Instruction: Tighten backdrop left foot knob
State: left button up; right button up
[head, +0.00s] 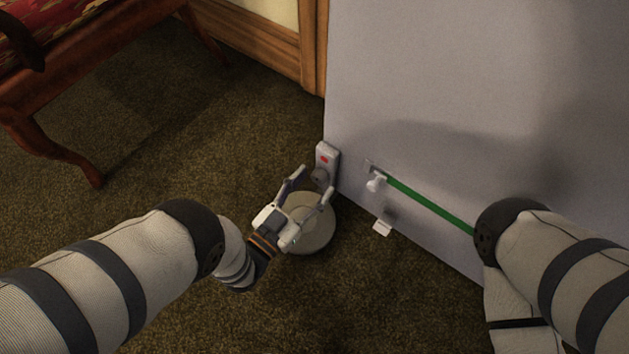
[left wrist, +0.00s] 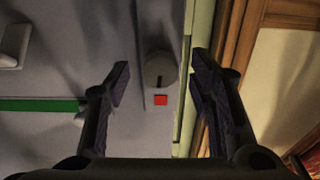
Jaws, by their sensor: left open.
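The backdrop (head: 430,90) is a large upright grey panel. At its lower left edge stands a light foot bracket with a red mark (head: 323,159); the mark also shows in the left wrist view (left wrist: 160,100). The round grey knob (head: 320,177) sits on this bracket, and its face with a dark slot shows in the left wrist view (left wrist: 158,68). My left gripper (head: 314,183) is open, its fingers apart on either side of the knob. In the left wrist view the fingertips (left wrist: 160,74) show clear gaps to the knob.
A round pale disc (head: 317,235) lies on the carpet under my left gripper. A white fitting (head: 375,182) and a green strip (head: 430,204) are on the panel, with a small white piece (head: 382,228) below. A wooden chair (head: 60,100) stands left.

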pick_arm(q)
jog(key=shift+w+d, duration=0.4)
jog(key=shift+w, duration=0.2)
jog(key=c, duration=1.2)
jog(key=shift+o, duration=0.2)
jog(key=m, duration=0.4)
jog(key=shift+m, duration=0.4)
jog(key=m+p, duration=0.1)
jog(key=m, duration=0.4)
jog(key=shift+a, duration=0.1)
jog(key=m, duration=0.5)
jog(key=shift+m, duration=0.4)
jog(key=m, duration=0.5)
jog(key=shift+r, duration=0.1)
jog(key=shift+m, duration=0.3)
